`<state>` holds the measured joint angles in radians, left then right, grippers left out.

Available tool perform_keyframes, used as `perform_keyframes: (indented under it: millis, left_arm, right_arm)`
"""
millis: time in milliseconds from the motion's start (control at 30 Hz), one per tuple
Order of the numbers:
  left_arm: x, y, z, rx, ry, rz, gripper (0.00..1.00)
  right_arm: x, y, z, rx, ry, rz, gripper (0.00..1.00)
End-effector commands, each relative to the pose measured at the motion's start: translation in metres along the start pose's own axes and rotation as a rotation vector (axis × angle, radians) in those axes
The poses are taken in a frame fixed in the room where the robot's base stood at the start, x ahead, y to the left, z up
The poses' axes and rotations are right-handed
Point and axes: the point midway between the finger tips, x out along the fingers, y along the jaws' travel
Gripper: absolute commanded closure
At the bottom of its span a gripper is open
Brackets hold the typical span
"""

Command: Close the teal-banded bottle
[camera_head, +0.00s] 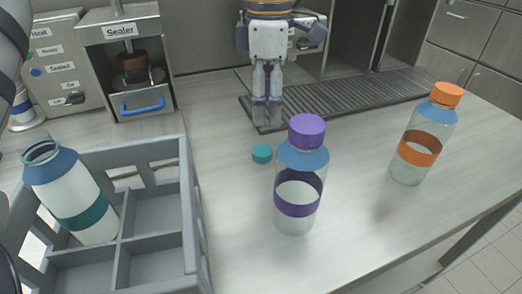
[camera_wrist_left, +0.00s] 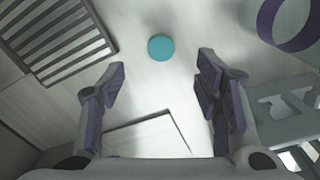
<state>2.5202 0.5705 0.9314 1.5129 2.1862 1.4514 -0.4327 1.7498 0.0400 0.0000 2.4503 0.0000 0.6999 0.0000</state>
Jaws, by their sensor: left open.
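The teal-banded bottle (camera_head: 83,209) stands in a left compartment of the grey crate (camera_head: 190,215) in the head view. Its mouth is open and uncapped, and it looks filled with something white. A teal cap (camera_head: 262,153) lies alone on the table, between the crate and the purple-banded bottle. My left gripper (camera_head: 268,124) points down behind the cap, its fingers close to the table. In the left wrist view my left gripper (camera_wrist_left: 163,88) is open and empty. The cap (camera_wrist_left: 161,48) lies beyond its fingertips, roughly in line with the gap. My right gripper is not in view.
A purple-capped bottle (camera_head: 300,190) stands right of the cap, and an orange-capped bottle (camera_head: 424,135) farther right. The sealer (camera_head: 125,65) and a button panel (camera_head: 58,60) stand at the back left. A dark grate (camera_head: 350,102) lies behind.

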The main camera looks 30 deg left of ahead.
Motion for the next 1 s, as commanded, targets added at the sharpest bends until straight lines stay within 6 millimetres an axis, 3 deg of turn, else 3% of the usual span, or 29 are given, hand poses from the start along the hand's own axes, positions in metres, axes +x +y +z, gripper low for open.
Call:
perform_keyframes:
  millis: [200, 633, 1000]
  left_arm:
    - [0.042, 0.0, -0.001, 0.001, 0.003, -0.002, 0.43]
    - [0.052, 0.0, -0.001, 0.002, 0.001, 0.0, 0.43]
    - [0.101, -0.003, -0.006, 0.002, 0.001, 0.001, 0.43]
  right_arm:
    - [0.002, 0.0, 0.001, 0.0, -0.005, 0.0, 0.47]
    - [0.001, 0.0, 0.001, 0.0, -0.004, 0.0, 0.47]
    - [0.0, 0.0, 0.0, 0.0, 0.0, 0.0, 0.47]
